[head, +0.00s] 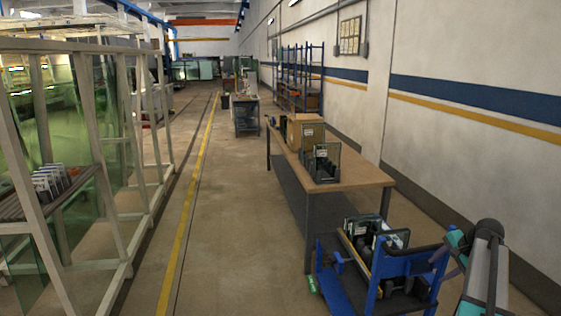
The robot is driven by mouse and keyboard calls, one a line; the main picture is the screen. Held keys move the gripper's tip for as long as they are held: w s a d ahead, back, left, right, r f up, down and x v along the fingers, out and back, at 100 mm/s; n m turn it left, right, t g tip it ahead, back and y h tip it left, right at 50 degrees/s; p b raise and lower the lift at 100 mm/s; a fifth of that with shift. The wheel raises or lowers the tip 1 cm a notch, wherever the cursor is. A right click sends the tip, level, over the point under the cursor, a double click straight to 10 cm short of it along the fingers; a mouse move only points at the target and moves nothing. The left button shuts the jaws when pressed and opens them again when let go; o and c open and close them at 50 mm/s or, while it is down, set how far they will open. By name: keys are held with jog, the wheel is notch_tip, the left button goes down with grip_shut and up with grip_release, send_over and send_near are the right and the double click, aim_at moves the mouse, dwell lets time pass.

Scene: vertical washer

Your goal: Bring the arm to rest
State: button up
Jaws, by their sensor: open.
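Part of my arm (484,265) shows at the lower right of the head view, a grey tube-like link with a dark end cap. A smaller teal and dark joint (454,241) shows just left of it. The arm is beside the blue cart, and in the picture it overlaps the cart's right side. I cannot tell whether they touch. My gripper's fingers are not visible in this view.
A blue cart (368,290) with dark racks stands at the lower right. Behind it is a long table (352,176) with a rack and cardboard box (304,131). Glass panels in a white frame (130,215) stand left. The floor (240,220) between is clear.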

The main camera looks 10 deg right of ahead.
jog(key=w+a+f+n+g+y+b, duration=0.1)
jog(key=w+a+f, duration=0.1)
jog(key=a+f, duration=0.6)
jog(key=w+a+f+n+g+y+b, duration=0.1)
jog(key=w+a+f, duration=0.2)
jog(key=a+f, duration=0.45)
jog(key=s+a+f+n+g+y+b, duration=0.1)
jog(key=s+a+f+n+g, duration=0.15)
jog(key=a+f, duration=0.75)
jog(key=s+a+f+n+g+b, duration=0.1)
jog(key=s+a+f, duration=0.2)
jog(key=a+f, duration=0.65)
jog(key=s+a+f+n+g+b, duration=0.1)
jog(key=s+a+f+n+g, duration=0.1)
jog(key=s+a+f, duration=0.5)
jog(key=s+a+f+n+g+b, duration=0.15)
jog(key=s+a+f, duration=0.25)
jog(key=s+a, duration=0.5)
jog(key=s+f+n+g+h, duration=0.1)
jog(key=s+n, duration=0.3)
jog(key=s, duration=0.4)
jog(key=s+f+n+g+h, duration=0.1)
jog(key=s+f+n+h, duration=0.1)
jog(key=s, duration=0.7)
jog(key=shift+s+a+f+n+h+b, duration=0.35)
jog(key=shift+f+n, duration=0.45)
jog(key=shift+n, duration=0.4)
